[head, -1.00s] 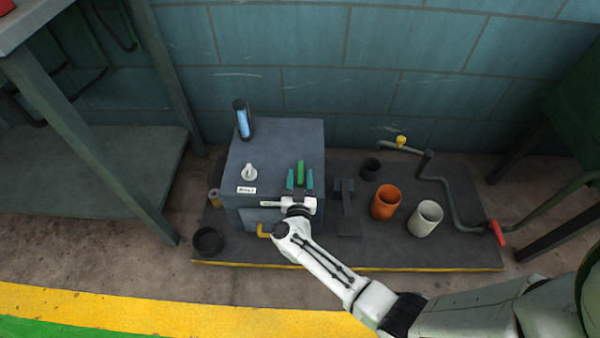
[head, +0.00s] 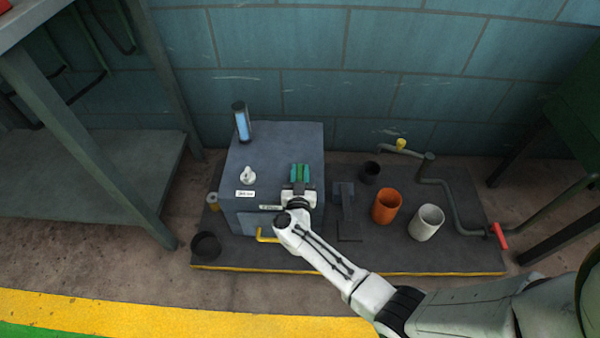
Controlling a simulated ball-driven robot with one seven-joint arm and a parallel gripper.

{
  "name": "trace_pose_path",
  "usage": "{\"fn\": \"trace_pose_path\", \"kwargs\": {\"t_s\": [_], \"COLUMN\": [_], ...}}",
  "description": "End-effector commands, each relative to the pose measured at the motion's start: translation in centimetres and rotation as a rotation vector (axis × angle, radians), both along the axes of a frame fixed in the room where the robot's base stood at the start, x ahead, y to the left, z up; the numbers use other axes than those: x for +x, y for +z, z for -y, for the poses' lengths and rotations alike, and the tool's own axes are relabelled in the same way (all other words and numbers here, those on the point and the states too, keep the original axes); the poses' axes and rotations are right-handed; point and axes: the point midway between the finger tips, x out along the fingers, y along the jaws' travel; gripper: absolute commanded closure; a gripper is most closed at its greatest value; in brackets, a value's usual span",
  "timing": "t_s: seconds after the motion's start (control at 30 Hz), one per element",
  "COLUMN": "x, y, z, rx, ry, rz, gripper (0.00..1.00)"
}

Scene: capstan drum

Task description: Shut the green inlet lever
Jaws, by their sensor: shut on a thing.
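The green inlet lever (head: 300,171) stands on the right part of the grey box's top (head: 270,150). My gripper (head: 300,173) reaches it from the front, with its two teal fingers pressed against the lever's left and right sides. It is shut on the lever. The lever's lower end and base are hidden behind my gripper's body.
A white knob (head: 248,175) and a blue-windowed cylinder (head: 242,122) are on the box, left of the lever. A yellow handle (head: 266,236) is at its front. An orange cup (head: 386,206), a white cup (head: 427,222) and a red-handled pipe (head: 500,235) are to the right.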

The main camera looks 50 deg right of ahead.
Motion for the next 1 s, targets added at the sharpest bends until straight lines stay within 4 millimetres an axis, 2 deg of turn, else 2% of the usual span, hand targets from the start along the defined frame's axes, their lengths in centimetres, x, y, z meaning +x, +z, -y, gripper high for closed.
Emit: {"fn": "trace_pose_path", "kwargs": {"t_s": [0.13, 0.57, 1.0], "x": [0.0, -0.04, -0.25], "y": [-0.01, 0.16, -0.11], "z": [-0.03, 0.03, 0.37], "rx": [0.0, -0.002, -0.005], "ry": [0.001, 0.021, 0.283], "rz": [0.0, 0.002, 0.009], "gripper": [1.0, 1.0, 1.0]}}
